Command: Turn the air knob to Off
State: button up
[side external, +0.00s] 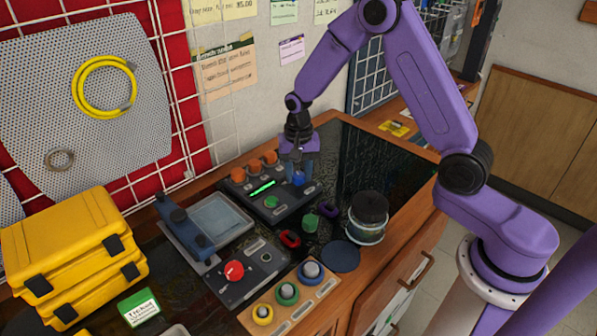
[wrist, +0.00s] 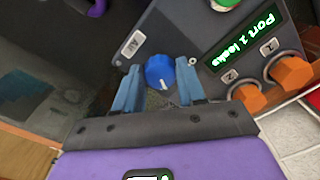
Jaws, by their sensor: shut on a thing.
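The air knob is a round blue knob (wrist: 159,72) with a small white mark, on a dark sloped panel (wrist: 185,28). A white label reading "Air" (wrist: 132,43) is beside it. The blue knob (side external: 298,179) also shows in the side external view, at the panel's right, below my gripper (side external: 298,170). In the wrist view, the two blue fingers of my gripper (wrist: 160,83) stand on either side of the knob, shut on it. Any Off marking is too small to read or hidden.
Orange knobs (wrist: 285,72) and a lit green display (wrist: 245,36) share the panel. A green button (side external: 271,202) is left of the knob. A lidded jar (side external: 368,208), red and green small parts, and a second panel with a red knob (side external: 233,270) stand nearby.

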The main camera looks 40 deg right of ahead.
aim_at(299, 175)
jog(key=n, duration=1.1)
jog(key=shift+d+n, duration=0.1)
jog(key=shift+n, duration=1.8)
jog(key=o, duration=1.1)
jog(key=shift+c, duration=0.2)
notch_tip(299, 175, up, 18)
jog(key=shift+f, duration=0.25)
